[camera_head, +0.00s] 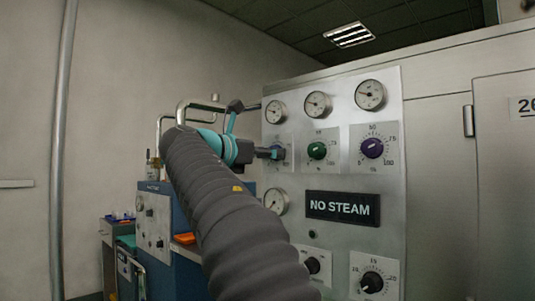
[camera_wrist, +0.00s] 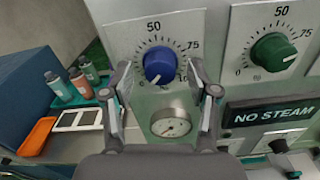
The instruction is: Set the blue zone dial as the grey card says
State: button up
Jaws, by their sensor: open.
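The blue zone dial (camera_wrist: 159,62) is on a white plate in the wrist view, with marks from 0 at lower left through 50 at top and 75 at right. A pale pointer mark shows on its lower part; its exact reading is hard to tell. My gripper (camera_wrist: 160,78) is open, one finger at each side of the dial, with gaps to the knob. In the head view my gripper (camera_head: 276,153) is at the panel and hides most of the blue dial. I cannot make out a grey card in either view.
A gauge (camera_wrist: 170,124) is below the blue dial. A NO STEAM sign (camera_head: 343,207) is lower right. Bottles (camera_wrist: 58,86) and an orange tray (camera_wrist: 37,137) are at left.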

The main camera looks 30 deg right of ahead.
grip_shut()
jog(key=shift+m+b, duration=1.6)
jog(key=shift+m, duration=11.7)
